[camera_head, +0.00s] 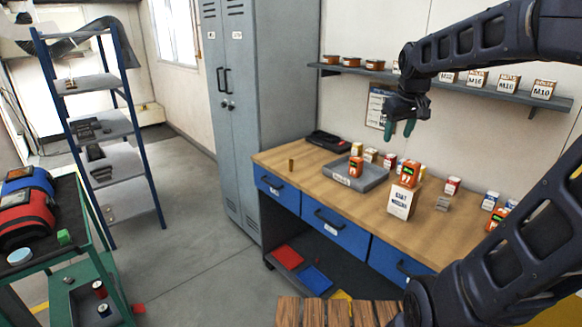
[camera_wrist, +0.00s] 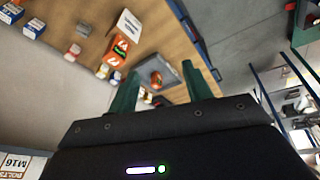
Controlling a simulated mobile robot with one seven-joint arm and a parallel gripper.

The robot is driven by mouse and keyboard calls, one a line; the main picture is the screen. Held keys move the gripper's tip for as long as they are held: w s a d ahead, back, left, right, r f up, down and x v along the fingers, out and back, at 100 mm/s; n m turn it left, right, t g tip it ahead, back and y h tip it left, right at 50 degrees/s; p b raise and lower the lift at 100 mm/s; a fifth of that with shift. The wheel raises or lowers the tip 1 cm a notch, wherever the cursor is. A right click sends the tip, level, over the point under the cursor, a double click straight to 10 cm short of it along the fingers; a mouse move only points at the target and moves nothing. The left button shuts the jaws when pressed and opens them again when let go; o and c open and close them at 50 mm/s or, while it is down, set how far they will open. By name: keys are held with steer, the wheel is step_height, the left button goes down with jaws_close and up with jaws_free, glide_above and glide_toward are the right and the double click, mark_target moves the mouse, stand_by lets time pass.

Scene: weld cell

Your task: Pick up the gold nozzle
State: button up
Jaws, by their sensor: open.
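A small upright gold cylinder, which looks like the gold nozzle (camera_head: 291,164), stands on the wooden bench top (camera_head: 330,198) near its left end in the head view. It is left of the grey tray and apart from other things. I cannot make it out in the wrist view. My gripper (camera_head: 399,128) is open and empty, raised above the back of the bench, to the right of the nozzle and well away from it. Its two green fingers also show in the wrist view (camera_wrist: 160,70), with the tray seen between them.
The grey tray (camera_head: 347,179) holds an orange item (camera_head: 355,167). A black case (camera_head: 328,142) lies behind the nozzle. Small boxes and cans and a white box (camera_head: 400,203) crowd the bench's right part. A shelf (camera_head: 440,84) with labelled boxes runs above. A grey locker (camera_head: 250,110) stands left.

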steer(key=w+a+n+g, duration=0.1)
steer(key=w+a+n, duration=0.45)
steer(key=w, duration=1.05)
steer(key=n+g, duration=0.3)
steer(key=n, duration=0.7)
glide_above(291, 160)
steer(key=shift+m, duration=0.25)
step_height(291, 160, down, 24)
steer(key=shift+d, duration=0.15)
steer(key=shift+w+a+f, duration=0.15)
steer(key=shift+a+f, duration=0.05)
steer(key=shift+f, duration=0.2)
steer(key=f, duration=1)
steer(key=shift+s+f, duration=0.2)
steer(key=shift+f, duration=0.1)
steer(key=shift+c, duration=0.2)
steer(key=c, duration=1)
